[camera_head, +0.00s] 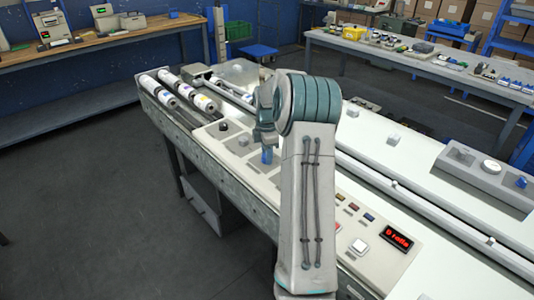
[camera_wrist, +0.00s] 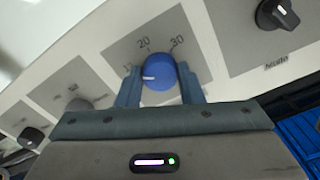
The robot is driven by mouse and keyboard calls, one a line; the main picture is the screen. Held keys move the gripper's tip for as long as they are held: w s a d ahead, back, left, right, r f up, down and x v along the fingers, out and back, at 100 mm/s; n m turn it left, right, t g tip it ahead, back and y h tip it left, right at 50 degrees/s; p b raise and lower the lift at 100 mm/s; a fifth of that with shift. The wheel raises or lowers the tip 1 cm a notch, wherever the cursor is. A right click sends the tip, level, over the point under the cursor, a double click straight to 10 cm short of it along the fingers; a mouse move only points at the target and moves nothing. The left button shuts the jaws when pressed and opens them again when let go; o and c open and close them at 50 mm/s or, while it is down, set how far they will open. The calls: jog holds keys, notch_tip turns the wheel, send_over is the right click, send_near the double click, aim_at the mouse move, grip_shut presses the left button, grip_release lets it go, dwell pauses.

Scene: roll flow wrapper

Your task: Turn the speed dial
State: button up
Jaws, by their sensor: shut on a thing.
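The speed dial is a round blue knob (camera_wrist: 159,72) with a white pointer line, on a grey plate with numbers such as 20 and 30 around it in the wrist view. The pointer faces left, toward a lower number that I cannot read surely. My gripper (camera_wrist: 160,85) has a finger on each side of the knob and is shut on it. In the head view a blue part (camera_head: 267,155) shows beneath my gripper (camera_head: 266,140), which with my arm hides most of the panel there.
A black knob (camera_wrist: 277,14) on its own plate lies to the upper right in the wrist view, and another black knob (camera_wrist: 31,137) lies lower left. The machine panel carries small colored buttons and a red display (camera_head: 398,238). White rolls (camera_head: 205,103) lie at the far end.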

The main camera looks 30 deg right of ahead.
jog(key=m, duration=0.3)
jog(key=shift+p, duration=0.35)
jog(key=m, duration=0.4)
jog(key=m+p, duration=0.1)
jog(key=m, duration=1)
jog(key=shift+m, duration=0.4)
jog(key=shift+m+p, duration=0.3)
jog(key=shift+m, duration=2)
jog(key=shift+r, duration=0.1)
jog(key=o, duration=1)
jog(key=shift+c, duration=0.2)
